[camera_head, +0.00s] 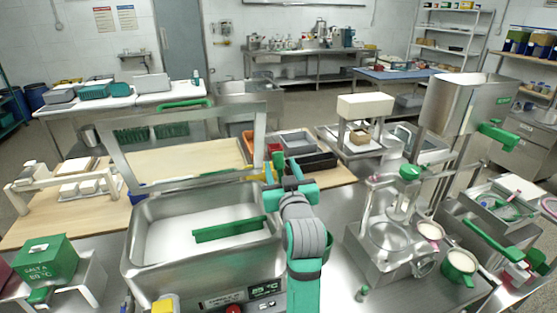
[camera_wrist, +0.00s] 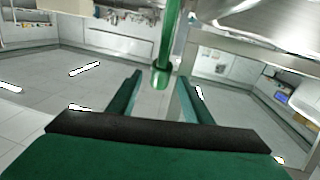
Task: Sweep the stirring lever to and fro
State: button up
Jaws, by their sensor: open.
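A metal tank (camera_head: 140,245) stands at the front centre-left with a pale content and a green paddle (camera_head: 230,230) lying across it. A short upright green handle (camera_head: 278,160), which looks like the stirring lever, stands at the tank's right rear by my gripper (camera_head: 284,184). In the wrist view a green rod with a rounded end (camera_wrist: 161,74) hangs between the tips of my open gripper (camera_wrist: 161,76). A gap shows on both sides of the rod. Whether the rod is between the fingertips or just beyond them I cannot tell.
The tank's raised metal lid frame (camera_head: 186,178) stands behind it. Black and orange bins (camera_head: 312,162) lie close behind my gripper. The mill (camera_head: 390,240) with green handles stands to the right. A green box (camera_head: 48,262) is at front left.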

aim_at(280, 163)
jog(key=shift+w+a, duration=0.2)
jog(key=shift+w, duration=0.9)
jog(key=shift+w+a, duration=0.2)
jog(key=shift+w, duration=0.9)
grip_shut()
jog(key=shift+s, duration=0.1)
